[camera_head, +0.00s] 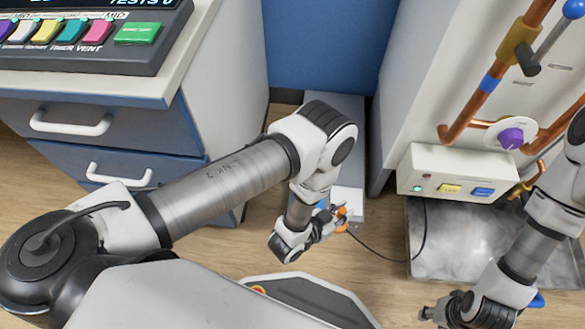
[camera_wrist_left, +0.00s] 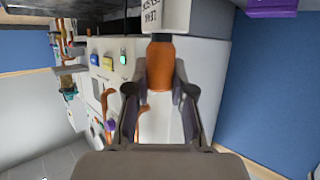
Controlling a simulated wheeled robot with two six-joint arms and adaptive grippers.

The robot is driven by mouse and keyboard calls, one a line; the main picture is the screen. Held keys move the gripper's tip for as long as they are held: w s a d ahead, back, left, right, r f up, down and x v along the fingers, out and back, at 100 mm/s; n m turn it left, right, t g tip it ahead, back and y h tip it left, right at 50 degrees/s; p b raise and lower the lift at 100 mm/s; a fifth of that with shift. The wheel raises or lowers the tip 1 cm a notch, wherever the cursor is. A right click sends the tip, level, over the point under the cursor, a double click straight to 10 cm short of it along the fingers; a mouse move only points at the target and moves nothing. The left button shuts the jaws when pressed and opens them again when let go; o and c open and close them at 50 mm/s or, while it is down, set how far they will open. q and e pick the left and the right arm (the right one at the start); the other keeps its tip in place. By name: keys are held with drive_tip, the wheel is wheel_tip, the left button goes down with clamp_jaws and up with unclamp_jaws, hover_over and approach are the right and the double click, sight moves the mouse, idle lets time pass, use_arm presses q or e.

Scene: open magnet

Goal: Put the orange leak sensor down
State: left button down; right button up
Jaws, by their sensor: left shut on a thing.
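The orange leak sensor (camera_head: 341,211) is small and partly hidden by the fingers of my left gripper (camera_head: 335,219). In the left wrist view the orange body (camera_wrist_left: 160,67) sits between the two fingers, with a white block bearing dark lettering (camera_wrist_left: 164,15) at its far end. My left gripper is shut on the sensor. A thin black cable (camera_head: 372,250) runs from near the gripper to the white control box. My right gripper (camera_head: 432,313) is at the bottom of the head view, away from the sensor; its finger opening is unclear.
The white control box (camera_head: 460,160) has a green light and yellow and blue buttons. A grey metallic slab (camera_head: 455,258) lies on the floor below it. Copper pipes (camera_head: 465,119) and a purple knob (camera_head: 511,138) are above. A blue drawer cabinet (camera_head: 150,125) stands at left.

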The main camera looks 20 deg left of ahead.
use_arm(q)
drive_tip(key=w+a+f+b, duration=0.1)
drive_tip(key=b, duration=0.1)
drive_tip(key=a+f+b, duration=0.1)
drive_tip(key=b, duration=0.2)
drive_tip(key=shift+w+a, duration=0.2)
drive_tip(key=shift+w, duration=0.15)
drive_tip(key=w+a+f+b, duration=0.3)
drive_tip(key=w+a+b, duration=0.3)
drive_tip(key=a, duration=0.4)
drive_tip(key=shift+w+f+b, duration=0.2)
drive_tip(key=shift+b, duration=0.25)
drive_tip(key=c, duration=1)
unclamp_jaws()
drive_tip(key=shift+a, duration=0.1)
use_arm(e)
wheel_tip(320, 180, down, 14)
drive_tip(key=shift+d, duration=0.1)
